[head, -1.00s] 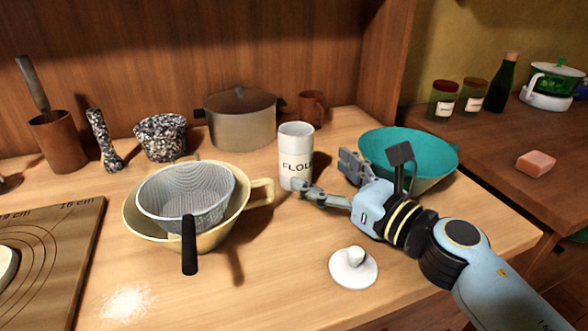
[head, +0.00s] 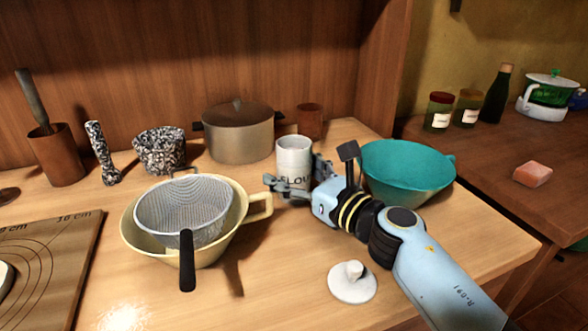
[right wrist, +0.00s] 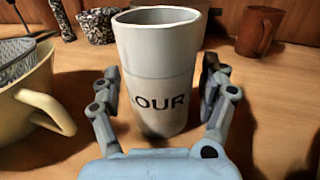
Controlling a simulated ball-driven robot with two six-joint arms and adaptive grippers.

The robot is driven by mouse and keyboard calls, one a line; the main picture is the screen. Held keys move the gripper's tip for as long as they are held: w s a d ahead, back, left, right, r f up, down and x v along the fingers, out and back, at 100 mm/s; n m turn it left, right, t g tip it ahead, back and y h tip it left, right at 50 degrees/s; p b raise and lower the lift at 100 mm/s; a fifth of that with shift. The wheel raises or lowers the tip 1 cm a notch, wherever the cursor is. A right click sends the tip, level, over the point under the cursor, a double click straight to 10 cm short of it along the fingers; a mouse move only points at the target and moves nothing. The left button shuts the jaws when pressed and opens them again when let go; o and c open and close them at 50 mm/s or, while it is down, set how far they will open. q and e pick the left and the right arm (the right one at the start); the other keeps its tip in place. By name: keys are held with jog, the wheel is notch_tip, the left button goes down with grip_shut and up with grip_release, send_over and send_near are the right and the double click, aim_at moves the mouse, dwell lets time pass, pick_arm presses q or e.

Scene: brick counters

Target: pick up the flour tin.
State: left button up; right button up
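The flour tin (head: 294,156) is a white, open-topped cylinder with dark lettering, standing upright on the wooden counter. In the right wrist view the tin (right wrist: 160,70) stands between the fingers of my right gripper. My right gripper (head: 300,184) is open around the tin's lower part, one finger on each side. In the wrist view a small gap shows between the left finger and the tin; the right finger (right wrist: 212,85) is close to it, and contact cannot be told. A white knobbed lid (head: 352,283) lies on the counter in front. My left gripper is not in view.
A cream bowl (head: 140,232) with a mesh sieve (head: 185,208) stands left of the tin, its handle near my gripper. A teal colander (head: 408,172) stands close on the right. A metal pot (head: 238,137) and brown mug (head: 309,121) stand behind. The front middle counter is mostly clear.

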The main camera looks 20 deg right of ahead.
aim_at(294, 142)
jog(key=c, duration=1.4)
notch_tip(294, 142, up, 10)
jog(key=p, duration=0.6)
jog(key=shift+r, duration=0.1)
jog(key=shift+c, duration=0.2)
